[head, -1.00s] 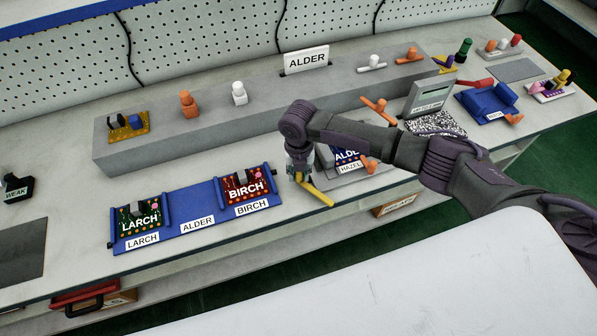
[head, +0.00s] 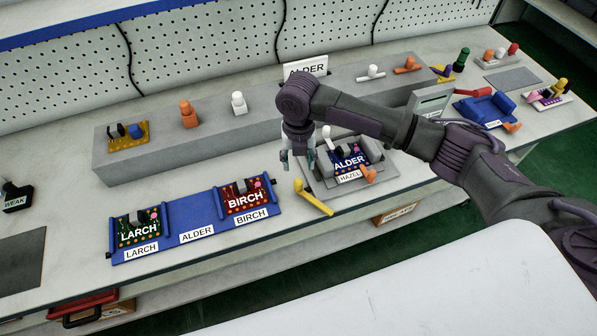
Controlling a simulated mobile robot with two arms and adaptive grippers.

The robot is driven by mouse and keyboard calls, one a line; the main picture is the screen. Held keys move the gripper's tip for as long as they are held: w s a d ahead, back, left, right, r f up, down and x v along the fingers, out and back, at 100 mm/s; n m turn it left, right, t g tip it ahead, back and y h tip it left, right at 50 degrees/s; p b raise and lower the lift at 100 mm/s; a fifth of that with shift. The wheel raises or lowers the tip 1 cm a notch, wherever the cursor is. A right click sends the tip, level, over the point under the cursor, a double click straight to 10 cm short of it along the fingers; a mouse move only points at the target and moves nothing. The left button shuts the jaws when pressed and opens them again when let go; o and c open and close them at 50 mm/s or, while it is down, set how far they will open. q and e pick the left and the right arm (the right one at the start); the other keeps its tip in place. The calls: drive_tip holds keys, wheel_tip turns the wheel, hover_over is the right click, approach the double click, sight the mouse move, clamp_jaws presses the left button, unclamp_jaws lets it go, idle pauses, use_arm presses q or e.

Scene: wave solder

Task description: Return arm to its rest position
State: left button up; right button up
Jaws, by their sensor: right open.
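My right arm comes in from the right. Its gripper (head: 298,160) points down, open and empty, above the bench between the blue tray and the grey fixture. The blue tray (head: 197,215) has a LARCH board (head: 138,232) in its left slot and a BIRCH board (head: 244,198) in its right slot. Its middle slot, labelled ALDER, is empty. The ALDER board (head: 350,163) sits in the grey fixture (head: 328,186) labelled HAZEL, right of the gripper. A yellow lever (head: 314,200) lies at the fixture's left side. My left gripper is out of view.
A long grey ledge (head: 215,135) runs behind, carrying orange and white parts and an ALDER sign (head: 305,68), partly hidden by my arm. A display box (head: 432,101) and another blue tray (head: 485,110) stand right.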

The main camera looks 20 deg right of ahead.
drive_tip(key=shift+r, duration=1.1)
